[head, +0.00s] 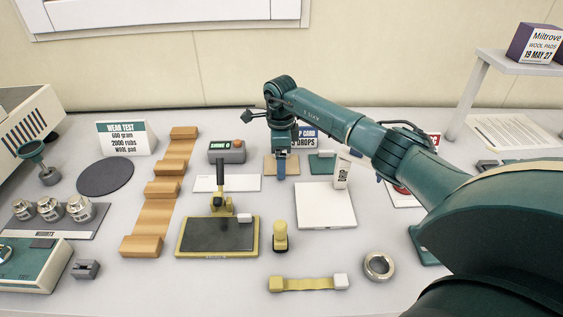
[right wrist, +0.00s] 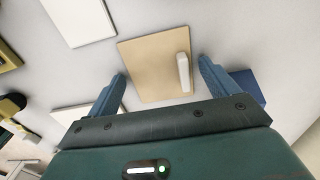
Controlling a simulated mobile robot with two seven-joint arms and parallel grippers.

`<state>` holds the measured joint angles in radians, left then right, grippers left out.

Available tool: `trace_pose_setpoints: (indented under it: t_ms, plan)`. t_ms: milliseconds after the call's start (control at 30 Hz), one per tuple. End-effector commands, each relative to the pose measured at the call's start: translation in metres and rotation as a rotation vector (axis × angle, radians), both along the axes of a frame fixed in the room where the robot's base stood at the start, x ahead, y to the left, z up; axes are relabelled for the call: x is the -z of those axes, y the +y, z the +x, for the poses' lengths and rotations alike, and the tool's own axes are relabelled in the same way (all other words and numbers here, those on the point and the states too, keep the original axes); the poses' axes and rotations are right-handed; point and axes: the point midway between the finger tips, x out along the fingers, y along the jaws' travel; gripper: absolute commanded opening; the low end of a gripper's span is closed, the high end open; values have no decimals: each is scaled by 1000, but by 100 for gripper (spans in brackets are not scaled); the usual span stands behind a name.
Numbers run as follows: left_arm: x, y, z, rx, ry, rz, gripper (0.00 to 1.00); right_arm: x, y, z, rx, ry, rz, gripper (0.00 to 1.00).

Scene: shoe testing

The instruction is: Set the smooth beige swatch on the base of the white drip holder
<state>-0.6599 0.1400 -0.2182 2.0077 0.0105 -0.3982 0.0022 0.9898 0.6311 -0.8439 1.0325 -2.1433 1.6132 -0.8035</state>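The smooth beige swatch (head: 268,166) lies flat on the table toward the back; in the right wrist view it is a tan square (right wrist: 140,60) with a small white block (right wrist: 184,73) on it. My right gripper (head: 281,171) is above it, pointing down. Its two blue fingers (right wrist: 162,68) are apart, on either side of the swatch's near part, with nothing visibly gripped. The white drip holder has a flat square base (head: 318,212), bare on top, and an upright labelled part (head: 342,172) at its back right. My left gripper is not in view.
A green swatch (head: 321,168) lies right of the beige one. A white plate (head: 240,183) and yellow-framed tray (head: 217,252) are to the left. A yellow stamp-like tool (head: 280,237), yellow strap (head: 308,284) and metal ring (head: 378,266) stand in front.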

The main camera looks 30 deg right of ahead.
Motion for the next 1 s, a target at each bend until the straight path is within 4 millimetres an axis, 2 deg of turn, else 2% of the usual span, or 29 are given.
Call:
trace_pose_setpoints:
  t_ms: [67,400,667,767,1000]
  plan:
    - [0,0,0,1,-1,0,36,0,0,0,0,0,0,79]
    - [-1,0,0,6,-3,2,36,0,0,0,0,0,0,52]
    - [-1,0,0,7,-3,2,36,-2,0,0,0,-1,0,50]
    - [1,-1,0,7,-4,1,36,-11,0,1,0,-5,0,50]
    - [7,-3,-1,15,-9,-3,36,-58,0,1,-1,-6,-1,50]
